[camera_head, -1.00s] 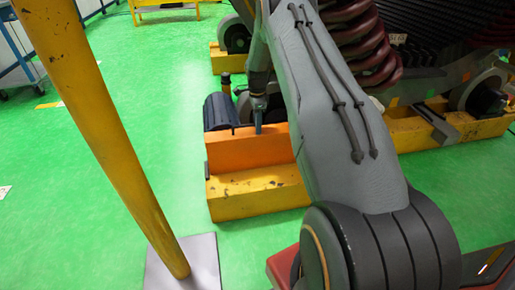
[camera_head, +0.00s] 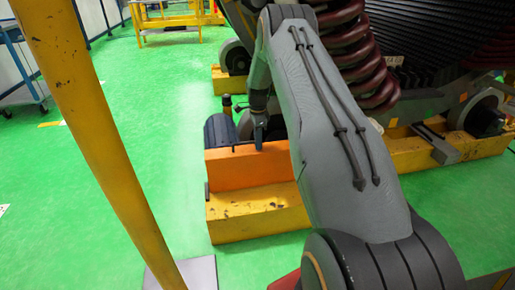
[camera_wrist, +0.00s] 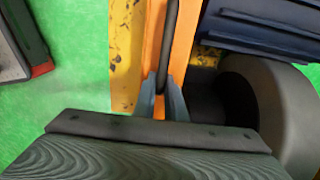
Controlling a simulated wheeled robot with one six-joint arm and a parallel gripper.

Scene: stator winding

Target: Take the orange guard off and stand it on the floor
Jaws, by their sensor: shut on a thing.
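The orange guard (camera_head: 243,168) is an upright flat plate along the yellow block (camera_head: 255,213) in the head view. My gripper (camera_head: 258,142) is at the guard's top edge. In the wrist view my gripper's fingers (camera_wrist: 163,103) are shut on the black handle (camera_wrist: 171,35) that runs along the orange guard (camera_wrist: 153,45). The guard stands beside the yellow block; I cannot tell whether they touch. My arm hides the guard's right end in the head view.
A dark ribbed motor (camera_head: 219,130) sits right behind the guard. A yellow post (camera_head: 100,130) rises at the left front. Open green floor (camera_head: 140,110) lies left of the block. A large machine with red coils (camera_head: 345,45) stands behind my arm.

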